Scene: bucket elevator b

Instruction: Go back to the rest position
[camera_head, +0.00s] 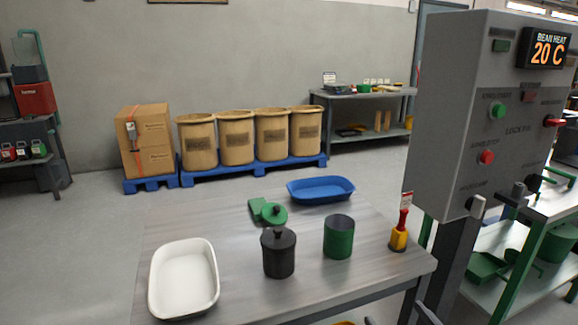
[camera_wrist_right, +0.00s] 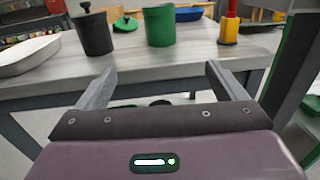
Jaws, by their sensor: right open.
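My right gripper (camera_wrist_right: 160,70) is open in the right wrist view, its two grey fingers wide apart with nothing between them. It points toward the front edge of the table (camera_head: 190,222) and is apart from the things on it. On the table stand a dark lidded canister (camera_head: 278,254) and an open green canister (camera_head: 339,238), both upright. A green lid or scoop-like piece (camera_head: 272,213) lies behind them. My left gripper is not seen in either view.
A white tray (camera_head: 154,290) is at the table's left, a blue tray (camera_head: 320,190) at the back. A red-and-yellow tool (camera_head: 399,236) stands near the right edge. A grey control box (camera_head: 450,120) on a post rises at the right. Open floor lies left of the table.

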